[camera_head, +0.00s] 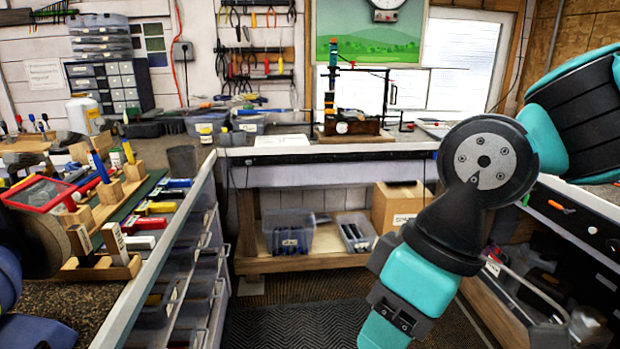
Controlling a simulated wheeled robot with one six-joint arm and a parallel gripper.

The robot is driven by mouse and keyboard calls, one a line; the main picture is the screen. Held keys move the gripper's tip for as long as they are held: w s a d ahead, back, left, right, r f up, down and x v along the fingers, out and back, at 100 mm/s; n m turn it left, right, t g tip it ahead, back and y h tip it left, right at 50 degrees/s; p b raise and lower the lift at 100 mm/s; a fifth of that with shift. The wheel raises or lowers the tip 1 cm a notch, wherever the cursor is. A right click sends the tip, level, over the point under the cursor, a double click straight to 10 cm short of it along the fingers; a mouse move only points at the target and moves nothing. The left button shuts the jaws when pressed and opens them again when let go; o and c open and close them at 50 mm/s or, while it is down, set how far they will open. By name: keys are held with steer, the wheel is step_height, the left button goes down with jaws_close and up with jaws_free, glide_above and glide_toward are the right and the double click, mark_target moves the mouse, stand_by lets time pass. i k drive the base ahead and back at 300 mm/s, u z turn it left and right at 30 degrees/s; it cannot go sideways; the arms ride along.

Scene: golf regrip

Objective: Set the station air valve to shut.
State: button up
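I cannot pick out the station air valve with certainty. A tall station device (331,88) with a teal and red top stands on the back bench. It has a dark wooden base (362,133) with a small round white face, perhaps a gauge, on its front. Any valve handle there is too small to read. My teal and black arm comes in from the right and bends down to the bottom edge of the head view, well in front of the back bench. My gripper is outside the frame, so its state is hidden.
A left bench holds wooden blocks (108,190), a red-framed tray (40,193) and several coloured tools. Below the back bench sit a clear bin (288,231) and a cardboard box (396,204). The dark floor mat (290,325) between the benches is clear. A right bench stands behind my arm.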

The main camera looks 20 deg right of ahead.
mark_target(566, 211)
steer(key=z, duration=0.8)
steer(key=i, duration=1.65)
steer(key=z, duration=0.75)
